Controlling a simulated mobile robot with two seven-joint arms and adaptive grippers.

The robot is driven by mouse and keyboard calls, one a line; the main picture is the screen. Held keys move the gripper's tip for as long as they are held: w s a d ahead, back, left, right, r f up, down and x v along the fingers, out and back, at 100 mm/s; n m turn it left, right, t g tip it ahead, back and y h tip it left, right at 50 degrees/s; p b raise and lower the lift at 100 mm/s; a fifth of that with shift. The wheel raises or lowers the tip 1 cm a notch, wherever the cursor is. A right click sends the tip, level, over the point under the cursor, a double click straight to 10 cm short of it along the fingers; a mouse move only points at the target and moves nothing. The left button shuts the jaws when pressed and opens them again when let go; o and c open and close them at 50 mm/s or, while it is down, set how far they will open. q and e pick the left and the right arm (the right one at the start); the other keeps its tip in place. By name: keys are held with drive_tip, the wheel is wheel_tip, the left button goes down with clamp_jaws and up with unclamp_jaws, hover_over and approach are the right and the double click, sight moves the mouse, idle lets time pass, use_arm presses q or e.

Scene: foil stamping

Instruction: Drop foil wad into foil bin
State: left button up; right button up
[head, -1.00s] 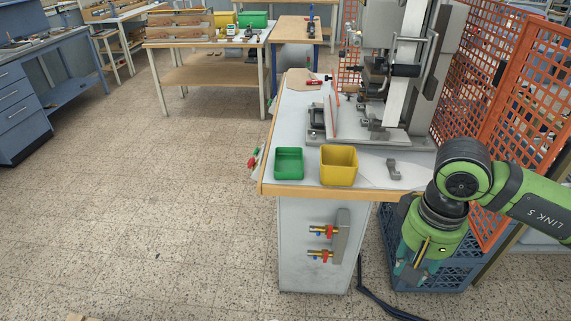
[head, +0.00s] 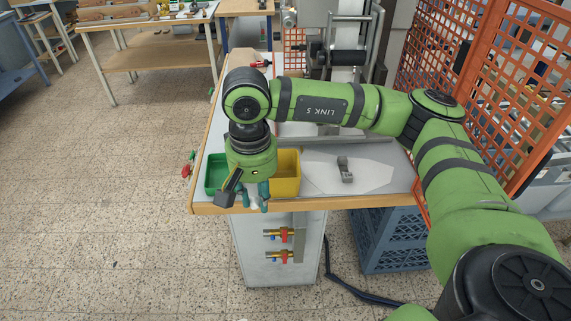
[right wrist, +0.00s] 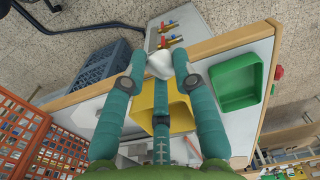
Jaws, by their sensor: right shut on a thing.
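My right gripper (head: 252,204) hangs fingers-down near the table's front edge, in front of the bins in the head view. In the right wrist view its teal fingers (right wrist: 160,62) are shut on a small pale silvery foil wad (right wrist: 160,65). The wad is hard to make out in the head view. A yellow bin (head: 287,178) stands beside and partly behind the gripper; it also shows between the fingers in the wrist view (right wrist: 177,118). A green bin (head: 214,174) stands to its left, partly covered by the gripper. Which bin is for foil is not marked. My left gripper is not in view.
The table (head: 375,198) carries a grey metal bracket (head: 345,169) right of the bins and a press (head: 345,55) behind my arm. An orange mesh guard (head: 500,90) stands at the right. A blue crate (head: 388,240) is beneath the table's right side.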

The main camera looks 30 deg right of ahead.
sight(285, 156)
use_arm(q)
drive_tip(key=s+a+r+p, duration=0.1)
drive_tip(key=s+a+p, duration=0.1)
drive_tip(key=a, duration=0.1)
use_arm(e)
drive_tip(key=w+d+r+m, duration=0.3)
drive_tip(key=d+m, duration=0.2)
drive_tip(key=m, duration=0.8)
drive_tip(key=w+d+r+m, duration=0.3)
drive_tip(key=d+m, duration=0.3)
drive_tip(key=m, duration=0.7)
use_arm(q)
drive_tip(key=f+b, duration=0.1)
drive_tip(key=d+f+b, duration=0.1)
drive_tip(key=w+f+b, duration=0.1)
drive_tip(key=b, duration=0.1)
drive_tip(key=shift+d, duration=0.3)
use_arm(e)
drive_tip(key=shift+m, duration=0.3)
wheel_tip(285, 156, down, 6)
drive_tip(key=shift+w+a+f, duration=0.1)
drive_tip(key=shift+w+f, duration=0.05)
drive_tip(key=shift+f, duration=0.1)
drive_tip(key=o, duration=0.8)
drive_tip(key=shift+c, duration=0.2)
